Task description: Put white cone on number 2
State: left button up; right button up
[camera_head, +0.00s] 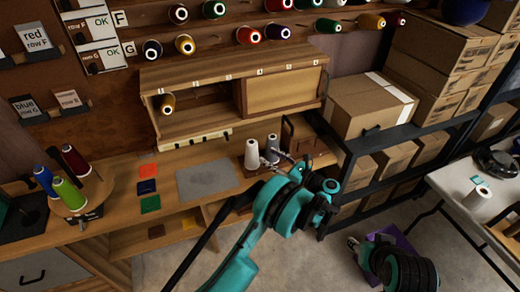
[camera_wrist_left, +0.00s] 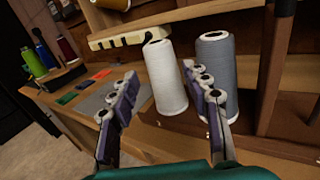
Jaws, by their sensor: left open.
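The white cone (camera_head: 251,155) stands upright on the wooden bench beside a grey cone (camera_head: 272,149). My left gripper (camera_head: 279,158) is at these cones, open. In the left wrist view the white cone (camera_wrist_left: 166,85) stands between its spread fingers, with visible gaps. The grey cone (camera_wrist_left: 216,62) is partly hidden behind the right finger. The number 2 label (camera_head: 195,85) is on the front edge of the wooden shelf unit, right of number 1. What seems to be my right gripper (camera_head: 356,244) is low at the right; its jaws are unclear.
A gold spool (camera_head: 167,104) lies in the shelf opening near number 1. A wooden panel (camera_head: 284,89) covers the opening's right part. A pegged strip (camera_head: 197,139) runs below. Colored cones (camera_head: 70,193) stand at the left. A grey mat (camera_head: 207,180) lies clear on the bench.

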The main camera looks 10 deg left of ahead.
pick_arm(q)
jog(key=w+d+r+m+t+h, duration=0.1)
jog(key=w+r+m+t+h, duration=0.15)
jog(key=r+m+t, duration=0.6)
jog(key=w+d+r+m+t+h, duration=0.1)
jog(key=w+r+m, duration=0.2)
jog(key=r, duration=1.1)
jog(key=s+d+r+m+t+h, duration=0.2)
jog(key=r+m+h, duration=0.4)
jog(key=m, duration=0.4)
jog(key=s+d+r+m+t+h, duration=0.1)
jog(key=s+r+m+h, duration=0.2)
jog(key=r+m+h, duration=0.35)
jog(key=s+a+f+m+g, duration=0.3)
jog(key=s+f+m, duration=0.3)
jog(key=s, duration=0.5)
jog(key=s+a+f+m+g, duration=0.4)
jog(key=s+f+m+g, duration=0.2)
jog(key=s+f, duration=0.5)
jog(key=s+a+f+m+g, duration=0.3)
jog(key=s+f+m, duration=0.5)
jog(key=s, duration=0.3)
jog(key=shift+s+a+f+g, duration=0.2)
jog(key=shift+a+g, duration=0.15)
jog(key=shift+g, duration=0.3)
